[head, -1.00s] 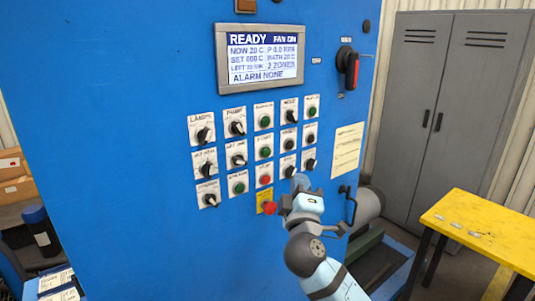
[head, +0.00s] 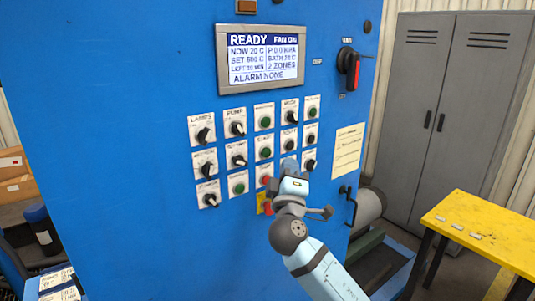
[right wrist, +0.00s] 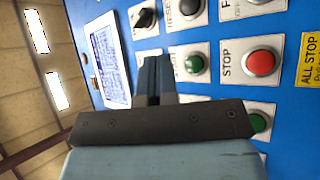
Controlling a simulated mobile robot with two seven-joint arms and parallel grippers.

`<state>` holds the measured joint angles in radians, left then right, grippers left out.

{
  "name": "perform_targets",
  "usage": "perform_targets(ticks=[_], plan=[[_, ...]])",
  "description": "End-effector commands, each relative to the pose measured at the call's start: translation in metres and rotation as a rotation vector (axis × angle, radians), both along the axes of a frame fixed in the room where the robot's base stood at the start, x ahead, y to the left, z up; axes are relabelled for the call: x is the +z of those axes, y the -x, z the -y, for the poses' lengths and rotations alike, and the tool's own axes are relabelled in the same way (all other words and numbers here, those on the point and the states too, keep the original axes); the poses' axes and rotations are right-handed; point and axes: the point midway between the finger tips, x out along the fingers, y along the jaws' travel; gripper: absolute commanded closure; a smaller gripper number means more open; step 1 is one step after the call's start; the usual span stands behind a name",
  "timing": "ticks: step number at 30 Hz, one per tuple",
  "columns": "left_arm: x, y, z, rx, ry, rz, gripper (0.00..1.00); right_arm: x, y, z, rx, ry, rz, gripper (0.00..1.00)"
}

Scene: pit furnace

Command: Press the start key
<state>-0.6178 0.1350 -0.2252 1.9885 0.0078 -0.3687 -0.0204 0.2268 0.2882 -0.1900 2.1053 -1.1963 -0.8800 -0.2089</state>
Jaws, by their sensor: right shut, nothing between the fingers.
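The start key is a green button (head: 264,152) in the third column of the blue panel, directly above the red stop button (head: 265,181). In the right wrist view, the green start key (right wrist: 195,65) sits beside the red stop button (right wrist: 260,62), and its label is partly hidden by my fingers. My right gripper (head: 290,165) is shut and empty, in front of the panel, to the lower right of the start key in the head view. Its closed fingers (right wrist: 154,78) point toward the panel; contact cannot be told. My left gripper is not in view.
The display (head: 264,58) reads READY, FAN ON and ALARM NONE. Rotary knobs and other green buttons surround the key. The yellow all-stop plate (head: 261,203) is partly behind my right arm. A yellow table (head: 485,225) and grey lockers (head: 440,110) stand at right.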

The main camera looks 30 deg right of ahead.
Motion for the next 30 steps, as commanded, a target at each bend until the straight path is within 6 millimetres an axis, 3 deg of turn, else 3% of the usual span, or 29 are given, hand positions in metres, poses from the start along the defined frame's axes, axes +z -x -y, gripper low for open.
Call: perform_targets(ticks=[10,30], plan=[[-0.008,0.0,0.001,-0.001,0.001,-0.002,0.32,-0.001,-0.038,-0.003,0.0,-0.001,0.001,1.0],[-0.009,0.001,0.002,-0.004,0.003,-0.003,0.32,0.0,-0.043,-0.003,0.0,0.0,0.0,1.0]])
